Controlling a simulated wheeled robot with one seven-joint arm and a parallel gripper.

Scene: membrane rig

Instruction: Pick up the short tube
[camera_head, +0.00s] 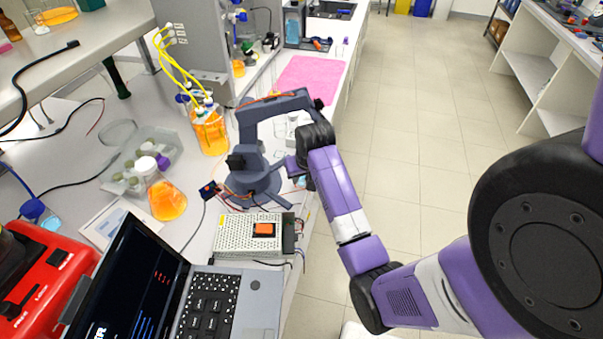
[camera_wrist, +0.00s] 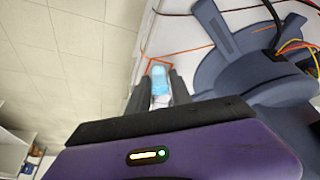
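A short tube (camera_wrist: 160,78) with light blue content shows in the wrist view, over a red-orange outlined spot on the white bench. My gripper (camera_wrist: 160,82) is open, with one dark finger on each side of the tube. The tube appears between or just beyond the fingertips; I cannot tell whether either finger touches it. In the head view my arm reaches to the bench edge beside the grey-blue desktop arm, and my wrist hides the fingers and most of the tube's spot.
The grey-blue desktop arm (camera_head: 252,178) stands close by; its base (camera_wrist: 268,78) and wires are right of my fingers. A perforated power supply (camera_head: 248,236), a laptop (camera_head: 235,295) and orange-filled flasks (camera_head: 167,199) occupy the bench. The floor aisle (camera_head: 420,130) is clear.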

